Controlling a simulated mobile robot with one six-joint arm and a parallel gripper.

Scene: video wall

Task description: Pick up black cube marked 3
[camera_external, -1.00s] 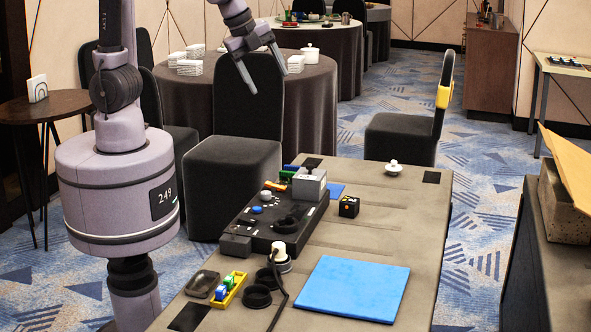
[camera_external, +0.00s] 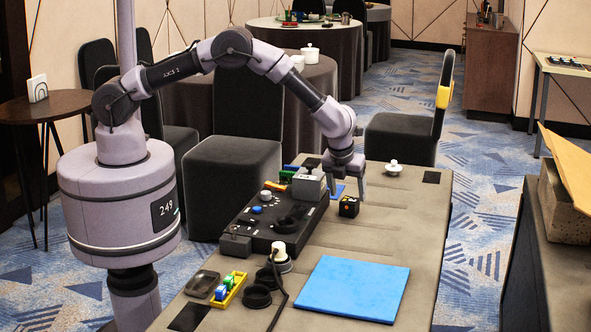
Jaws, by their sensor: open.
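The black cube (camera_external: 349,207) sits on the grey table to the right of the black control panel. It has small orange marks; I cannot read a number on it. My gripper (camera_external: 347,193) is open and points down just above or behind the cube, its fingers near the cube's top. The cube's front still shows below the fingers. I cannot tell whether the fingers straddle it.
The black panel (camera_external: 262,233) with a grey box (camera_external: 308,187) stands close left of the cube. A blue mat (camera_external: 352,288) lies nearer the front. A white knobbed object (camera_external: 394,167) is behind right. A yellow tray (camera_external: 229,290) with small blocks is front left.

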